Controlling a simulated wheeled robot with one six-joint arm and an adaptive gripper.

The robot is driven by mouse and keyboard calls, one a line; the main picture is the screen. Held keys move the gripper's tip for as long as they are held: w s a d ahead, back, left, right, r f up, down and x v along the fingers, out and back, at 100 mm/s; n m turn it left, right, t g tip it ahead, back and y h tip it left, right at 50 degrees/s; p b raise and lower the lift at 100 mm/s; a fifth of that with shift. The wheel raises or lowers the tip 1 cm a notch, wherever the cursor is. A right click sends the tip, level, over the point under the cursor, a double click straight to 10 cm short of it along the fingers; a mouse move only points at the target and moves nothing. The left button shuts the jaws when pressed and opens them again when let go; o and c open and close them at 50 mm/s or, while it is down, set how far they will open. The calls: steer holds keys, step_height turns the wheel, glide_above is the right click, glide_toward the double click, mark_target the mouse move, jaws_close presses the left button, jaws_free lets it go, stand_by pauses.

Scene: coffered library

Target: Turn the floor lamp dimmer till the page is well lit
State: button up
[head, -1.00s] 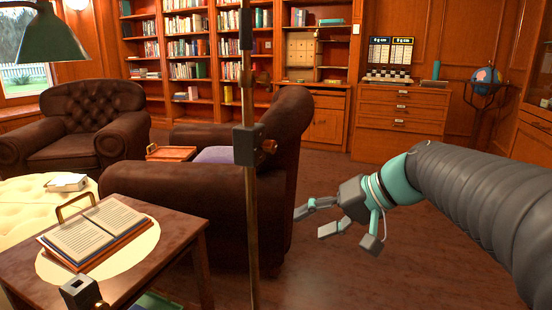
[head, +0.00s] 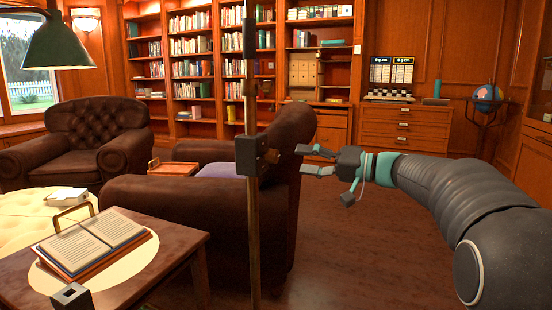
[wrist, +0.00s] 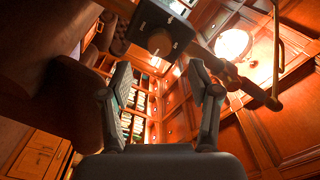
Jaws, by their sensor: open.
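The floor lamp's brass pole (head: 256,230) stands upright in the middle of the head view. A dark dimmer box (head: 247,156) is on it, with a round brown knob (head: 272,156) on its right side. In the wrist view the box and knob (wrist: 160,41) show just beyond my fingertips. My gripper (head: 308,160) is open and empty, to the right of the knob and apart from it in the head view; its two fingers flank the view below the knob in the wrist view (wrist: 158,78). The green lampshade (head: 57,48) hangs at upper left. The open book (head: 95,243) lies on a stand with its pages readable.
A wooden side table (head: 165,245) holds the book over a pale round patch. A brown leather armchair (head: 205,205) stands just behind the pole. Another armchair (head: 75,145) is at left. The floor (head: 370,230) right of the pole is clear.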

mark_target(277, 157)
steer(key=x, duration=0.8)
steer(key=shift+a, duration=0.15)
steer(key=c, duration=1.2)
